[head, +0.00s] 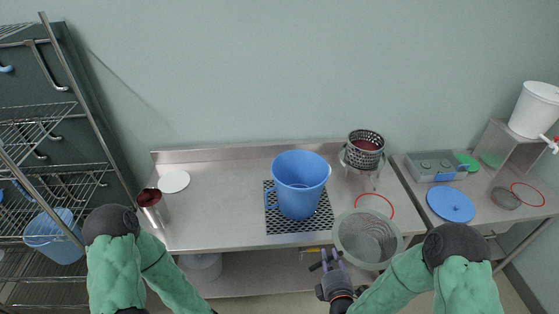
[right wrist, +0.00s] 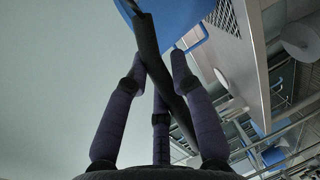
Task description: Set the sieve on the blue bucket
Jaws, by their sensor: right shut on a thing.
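The blue bucket (head: 298,202) stands upright on a black perforated mat in the middle of the steel table. The sieve (head: 368,240), a round mesh bowl with a pale rim, is over the table's front edge, right of and nearer than the bucket. My right gripper (head: 333,260) is shut on the sieve's dark handle, left of the mesh. In the right wrist view the purple fingers close around that handle (right wrist: 150,50), with blue behind it. The sieve and bucket are apart. My left arm shows at lower left; its gripper is out of the picture.
The black mat (head: 273,222) lies under the bucket. A perforated steel basket (head: 365,150) on a stand and a red ring (head: 375,206) are behind the sieve. A steel can (head: 152,206) and white disc (head: 174,182) are at left. Table between can and mat is clear.

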